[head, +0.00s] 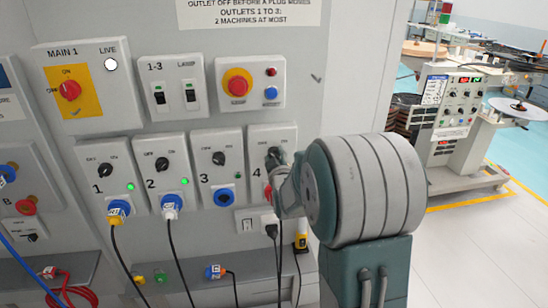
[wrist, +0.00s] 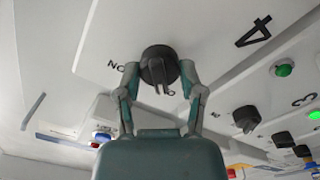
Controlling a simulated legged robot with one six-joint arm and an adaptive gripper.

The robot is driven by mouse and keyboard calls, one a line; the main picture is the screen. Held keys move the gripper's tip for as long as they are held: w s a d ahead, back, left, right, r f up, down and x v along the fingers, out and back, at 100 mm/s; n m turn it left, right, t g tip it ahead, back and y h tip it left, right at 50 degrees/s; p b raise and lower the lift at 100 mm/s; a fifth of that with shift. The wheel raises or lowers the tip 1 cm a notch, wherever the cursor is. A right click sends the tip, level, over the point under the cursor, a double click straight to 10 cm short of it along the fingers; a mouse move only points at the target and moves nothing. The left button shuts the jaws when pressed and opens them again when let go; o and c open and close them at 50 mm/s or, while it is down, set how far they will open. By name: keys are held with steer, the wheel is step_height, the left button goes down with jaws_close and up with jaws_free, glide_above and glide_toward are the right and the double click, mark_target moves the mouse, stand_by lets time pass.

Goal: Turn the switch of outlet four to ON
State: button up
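Outlet four's panel (head: 287,133) is the rightmost of the row, marked 4; my arm hides its lower right part. Its black rotary switch (head: 272,155) is at the top of the panel. In the wrist view, which is upside down, this switch (wrist: 158,62) has a raised bar that looks roughly upright. The ON label is to its left there; the other label is partly hidden. My gripper (wrist: 159,75) has one finger on each side of the switch, with gaps visible beside the bar. My gripper (head: 279,167) also shows at the switch in the head view.
Outlets one (head: 105,172), two (head: 164,172) and three (head: 217,170) stand to the left; one and two have lit green lamps. Outlet three's switch (wrist: 246,118) is close to my gripper. Cables hang below. Open floor (head: 470,250) is at the right.

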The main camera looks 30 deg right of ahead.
steer(key=shift+d+f, duration=0.1)
steer(key=shift+f, duration=0.1)
steer(key=shift+c, duration=0.2)
